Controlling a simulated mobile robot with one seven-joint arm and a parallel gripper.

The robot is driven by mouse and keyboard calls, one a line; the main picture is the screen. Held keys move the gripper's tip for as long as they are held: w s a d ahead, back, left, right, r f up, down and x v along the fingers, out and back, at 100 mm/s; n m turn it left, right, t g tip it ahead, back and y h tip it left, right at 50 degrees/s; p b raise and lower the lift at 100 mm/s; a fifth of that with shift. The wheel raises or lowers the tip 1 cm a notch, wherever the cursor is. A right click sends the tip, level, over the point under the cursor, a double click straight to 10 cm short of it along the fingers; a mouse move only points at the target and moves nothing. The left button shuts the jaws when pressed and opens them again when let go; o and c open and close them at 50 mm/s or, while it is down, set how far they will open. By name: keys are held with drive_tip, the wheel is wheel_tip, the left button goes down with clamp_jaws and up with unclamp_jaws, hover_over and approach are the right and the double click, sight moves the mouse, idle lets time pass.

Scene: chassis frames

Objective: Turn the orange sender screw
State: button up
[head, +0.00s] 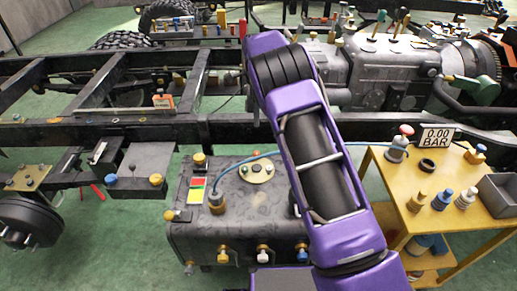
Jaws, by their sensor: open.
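A dark, worn tank (235,222) stands below the chassis rail, left of my purple arm. On its top is a round tan plate (257,174) with small fasteners around it, which may be the sender. The fasteners are too small to tell an orange screw among them for certain. My arm crosses the picture from the lower right to the upper middle and covers the tank's right end. My gripper is not visible; it is hidden or outside the view.
A blue hose (262,155) runs from a fitting (216,200) on the tank toward the right.

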sight(257, 152)
wheel_tip(257, 152, down, 17)
drive_tip(key=shift+r+b, duration=0.1)
drive_tip(key=shift+b, duration=0.95)
clamp_jaws()
